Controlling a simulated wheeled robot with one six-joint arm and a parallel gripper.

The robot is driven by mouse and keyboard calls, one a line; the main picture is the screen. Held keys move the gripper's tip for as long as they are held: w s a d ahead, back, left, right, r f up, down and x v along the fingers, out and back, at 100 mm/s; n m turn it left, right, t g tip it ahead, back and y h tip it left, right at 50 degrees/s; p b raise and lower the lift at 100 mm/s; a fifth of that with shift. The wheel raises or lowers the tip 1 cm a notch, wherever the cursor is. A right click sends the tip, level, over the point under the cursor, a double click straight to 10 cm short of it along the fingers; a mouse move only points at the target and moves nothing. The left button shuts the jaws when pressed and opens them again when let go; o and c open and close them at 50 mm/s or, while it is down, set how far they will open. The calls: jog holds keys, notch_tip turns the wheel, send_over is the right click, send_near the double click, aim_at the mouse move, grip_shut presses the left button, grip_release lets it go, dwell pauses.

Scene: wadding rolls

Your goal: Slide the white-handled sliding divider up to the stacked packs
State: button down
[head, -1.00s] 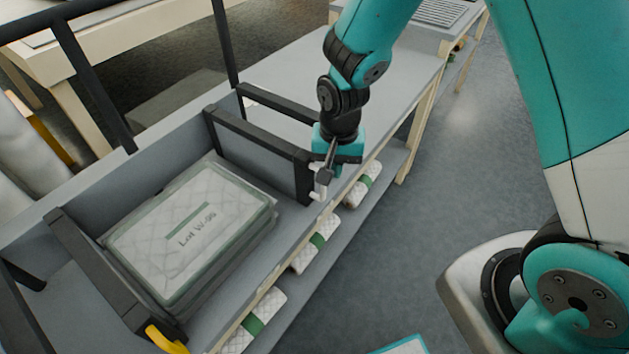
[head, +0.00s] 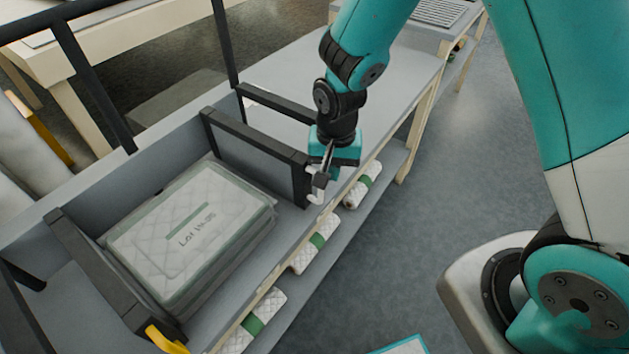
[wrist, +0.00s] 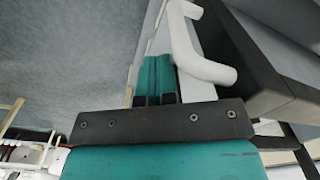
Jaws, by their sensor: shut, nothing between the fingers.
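The sliding divider (head: 252,150) is a grey panel in a dark frame, standing across the bench. Its white handle (head: 316,197) is at the front end and also shows large in the wrist view (wrist: 205,62). The stacked packs (head: 190,232), clear-wrapped and quilted with a lot label, lie left of the divider, with a narrow strip of bench between. My gripper (head: 322,180) is shut and empty, at the divider's front end beside the handle. In the wrist view its teal fingers (wrist: 154,78) are together just left of the handle; whether they touch it I cannot tell.
A second dark divider (head: 95,265) with a yellow handle (head: 165,340) stands at the packs' left side. Rolls with green bands (head: 316,245) lie on the shelf below. The bench top (head: 385,75) right of the divider is mostly clear, beyond another dark bar (head: 280,103).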

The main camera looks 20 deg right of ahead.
jog(key=shift+s+a+f, duration=0.25)
jog(key=shift+s+a, duration=0.35)
jog(key=shift+s, duration=0.05)
jog(key=shift+s+a+f, duration=0.25)
jog(key=shift+s+a, duration=0.35)
jog(key=shift+a, duration=0.05)
jog(key=shift+s+a+f, duration=0.25)
jog(key=shift+s+a, duration=0.35)
jog(key=shift+s, duration=0.05)
jog(key=shift+d, duration=0.1)
jog(key=p, duration=0.9)
send_near(323, 192)
jog(key=shift+w+d+r, duration=0.25)
jog(key=shift+w+d, duration=0.3)
jog(key=shift+w, duration=0.2)
jog(key=s+r+n+y, duration=0.2)
jog(key=s+r+n, duration=0.4)
jog(key=r, duration=0.5)
jog(key=s+a+r+n+y, duration=0.1)
jog(key=s+r+n+y, duration=0.1)
jog(key=s+r+n, duration=0.4)
jog(key=s+r, duration=0.4)
jog(key=r, duration=0.1)
jog(key=shift+s+a+r, duration=0.25)
jog(key=shift+a+r, duration=0.05)
